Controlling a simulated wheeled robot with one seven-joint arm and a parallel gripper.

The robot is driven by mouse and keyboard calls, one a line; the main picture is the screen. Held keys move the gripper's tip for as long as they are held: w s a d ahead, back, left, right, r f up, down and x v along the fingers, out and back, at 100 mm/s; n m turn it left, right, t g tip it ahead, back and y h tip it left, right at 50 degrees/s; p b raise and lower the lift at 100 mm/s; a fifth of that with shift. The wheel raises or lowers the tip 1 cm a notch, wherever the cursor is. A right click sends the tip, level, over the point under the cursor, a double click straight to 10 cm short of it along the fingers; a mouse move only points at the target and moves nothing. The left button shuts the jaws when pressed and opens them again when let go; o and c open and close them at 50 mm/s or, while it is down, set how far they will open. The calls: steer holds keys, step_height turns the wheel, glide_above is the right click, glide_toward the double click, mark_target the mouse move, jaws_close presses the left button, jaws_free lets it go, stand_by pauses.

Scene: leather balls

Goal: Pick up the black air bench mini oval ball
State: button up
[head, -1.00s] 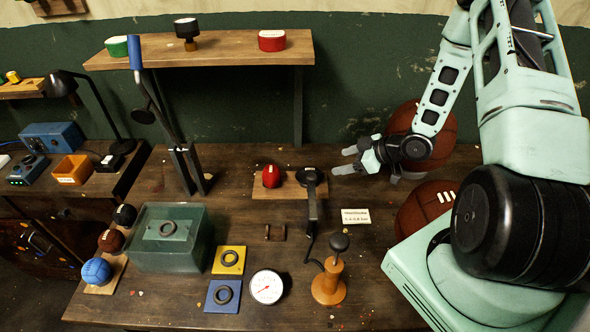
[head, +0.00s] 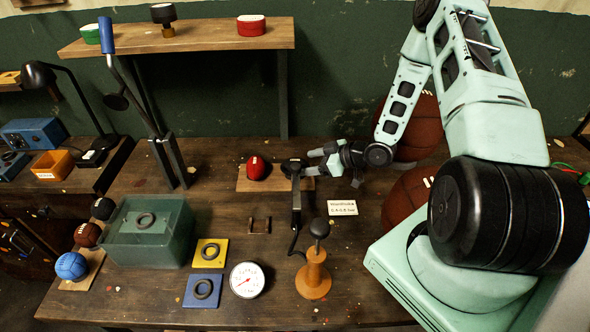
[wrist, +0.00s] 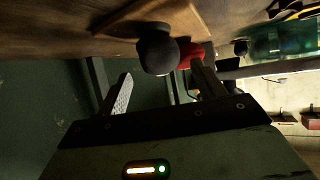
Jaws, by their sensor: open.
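The black mini oval ball (head: 294,167) is a small dark rounded shape at the right part of a small wooden board on the bench. It also shows in the wrist view (wrist: 157,52), just beyond the fingertips. A dark lever runs toward the front right below it in the head view, so its outline is partly unclear. My gripper (head: 312,163) is open and reaches in from the right, its fingertips close beside the ball. In the wrist view my gripper (wrist: 165,88) has its two fingers spread, with the ball between their lines; contact cannot be told.
A red ball (head: 256,168) sits left of the black one on the board (head: 247,185). A label card (head: 342,208), an orange hand pump (head: 314,275) and a gauge (head: 247,280) stand nearer. Large brown balls (head: 415,125) lie behind my arm. Another small black ball (head: 103,208) is far left.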

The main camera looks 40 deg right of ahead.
mark_target(304, 164)
steer(key=b+x, duration=0.1)
steer(key=x, duration=0.2)
steer(key=shift+s+f, duration=0.15)
steer(key=shift+f, duration=0.05)
steer(key=shift+w+a, duration=0.2)
steer(key=shift+w, duration=0.15)
steer(key=c, duration=0.8)
